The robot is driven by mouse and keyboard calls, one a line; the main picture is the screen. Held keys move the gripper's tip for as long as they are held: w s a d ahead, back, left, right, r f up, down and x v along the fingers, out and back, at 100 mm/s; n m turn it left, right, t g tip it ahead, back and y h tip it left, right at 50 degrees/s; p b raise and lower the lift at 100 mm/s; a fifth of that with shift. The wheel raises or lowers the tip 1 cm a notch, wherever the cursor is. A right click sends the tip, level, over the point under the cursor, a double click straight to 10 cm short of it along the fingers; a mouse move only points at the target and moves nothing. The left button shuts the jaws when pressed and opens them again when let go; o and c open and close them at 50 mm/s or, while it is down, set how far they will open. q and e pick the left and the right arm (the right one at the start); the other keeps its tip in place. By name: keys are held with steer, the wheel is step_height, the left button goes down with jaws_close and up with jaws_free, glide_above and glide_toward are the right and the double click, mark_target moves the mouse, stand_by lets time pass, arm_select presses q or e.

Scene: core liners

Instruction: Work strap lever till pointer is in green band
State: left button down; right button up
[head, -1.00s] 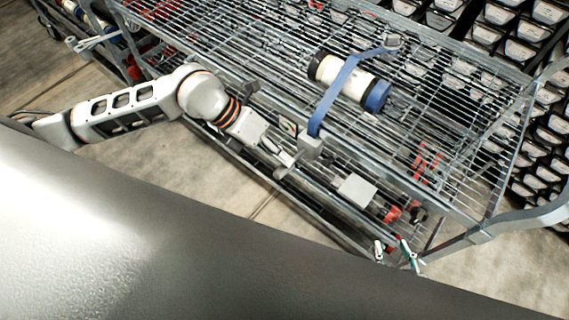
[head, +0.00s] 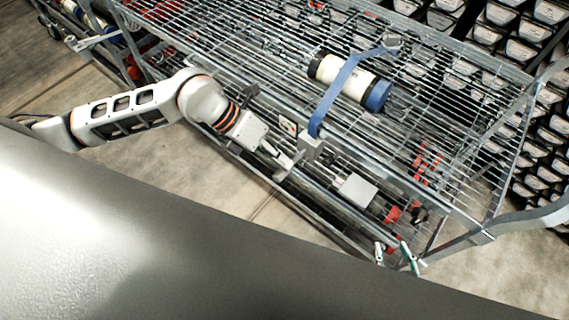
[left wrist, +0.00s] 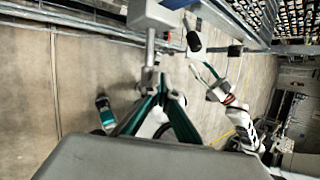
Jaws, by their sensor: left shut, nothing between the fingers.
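A blue strap (head: 340,88) runs over a white core liner (head: 345,80) with a blue end and a black end, on the wire cart. It comes down to a grey box (head: 311,146) on the cart's near rail. A grey lever (head: 287,163) sticks out from the box; it also shows in the left wrist view (left wrist: 150,45). My left gripper (head: 281,156) is shut and empty close to the lever's end; I cannot tell whether they touch. A small pale plate (head: 288,127) may be the gauge; its pointer is unreadable. My right gripper (head: 395,256) is open by the cart's near corner.
A second grey box (head: 356,190) sits on the near rail to the right. Red parts (head: 392,214) are lower on the cart. Racks of core trays (head: 530,90) stand behind.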

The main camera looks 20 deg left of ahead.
mark_target(280, 169)
arm_select(q)
steer(key=shift+s+a+f+b, duration=0.1)
steer(key=shift+s+f+b, duration=0.15)
steer(key=shift+f, duration=0.6)
steer(key=shift+s+f+b, duration=0.1)
steer(key=shift+f+b, duration=0.25)
steer(key=shift+f, duration=0.5)
stand_by(1.4)
steer(key=shift+r, duration=0.15)
stand_by(0.4)
steer(key=shift+w+d+r+p, duration=0.1)
steer(key=shift+w+r+p, duration=0.1)
steer(key=shift+r+p, duration=0.6)
steer(key=shift+w+d+r+p, duration=0.15)
steer(key=shift+r+p, duration=0.35)
steer(key=shift+r, duration=0.5)
steer(key=shift+w+a+r+p, duration=0.1)
steer(key=shift+w+r+p, duration=0.15)
steer(key=shift+r+p, duration=0.55)
steer(key=shift+r, duration=0.1)
steer(key=r+p, duration=0.2)
steer(key=r, duration=0.1)
steer(key=w+r+p, duration=0.1)
steer(key=shift+d+r, duration=0.25)
steer(key=shift+r, duration=0.15)
